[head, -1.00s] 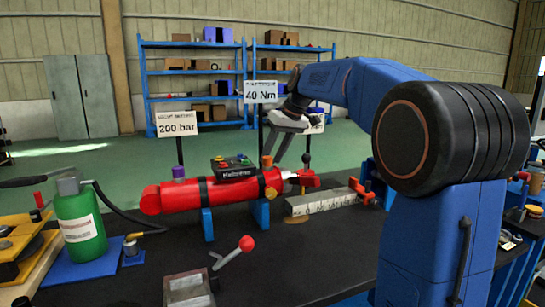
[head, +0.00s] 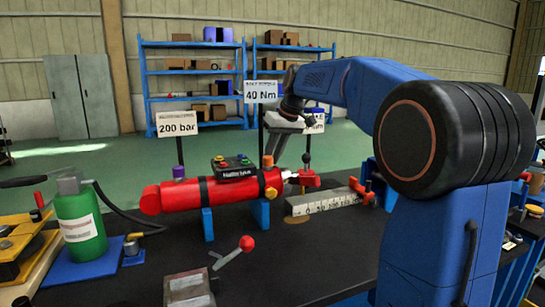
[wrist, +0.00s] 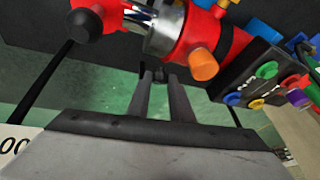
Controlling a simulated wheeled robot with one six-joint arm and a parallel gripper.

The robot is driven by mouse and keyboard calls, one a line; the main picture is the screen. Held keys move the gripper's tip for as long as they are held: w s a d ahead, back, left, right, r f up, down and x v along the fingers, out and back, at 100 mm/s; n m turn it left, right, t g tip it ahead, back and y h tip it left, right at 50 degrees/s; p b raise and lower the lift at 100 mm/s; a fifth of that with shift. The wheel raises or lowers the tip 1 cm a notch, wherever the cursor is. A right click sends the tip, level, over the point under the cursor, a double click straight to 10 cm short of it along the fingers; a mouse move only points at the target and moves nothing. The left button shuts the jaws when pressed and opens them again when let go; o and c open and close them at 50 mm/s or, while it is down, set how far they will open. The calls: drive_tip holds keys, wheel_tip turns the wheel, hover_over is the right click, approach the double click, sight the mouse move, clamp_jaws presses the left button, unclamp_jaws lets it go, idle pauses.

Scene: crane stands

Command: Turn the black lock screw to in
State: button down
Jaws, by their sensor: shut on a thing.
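A red cylinder (head: 225,193) lies across blue supports on the dark bench. It has an orange knob (head: 268,161) near its right end, which also shows in the wrist view (wrist: 203,65). My gripper (head: 273,153) reaches down behind the cylinder's right end. The screw is mostly hidden by the fingers and cannot be made out in the head view.
A black box with coloured buttons (head: 233,168) sits on the cylinder, close to my gripper. A grey marked block (head: 325,201) lies to the right, a red-knobbed lever (head: 246,243) in front.

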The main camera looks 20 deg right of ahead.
drive_tip(key=m+h, duration=0.2)
drive_tip(key=a+m+h, duration=0.1)
drive_tip(key=h, duration=0.1)
drive_tip(key=shift+m, duration=0.4)
drive_tip(key=shift+w+a+m+g+h, duration=0.1)
drive_tip(key=shift+a+m+g+h, duration=0.1)
drive_tip(key=shift+m+h, duration=0.65)
drive_tip(key=shift+a+m+g+h, duration=0.1)
drive_tip(key=shift+m+g+h, duration=0.1)
drive_tip(key=shift+m+h, duration=0.65)
drive_tip(key=c, duration=1.6)
unclamp_jaws()
drive_tip(key=v, duration=1.7)
drive_tip(key=shift+a, duration=0.2)
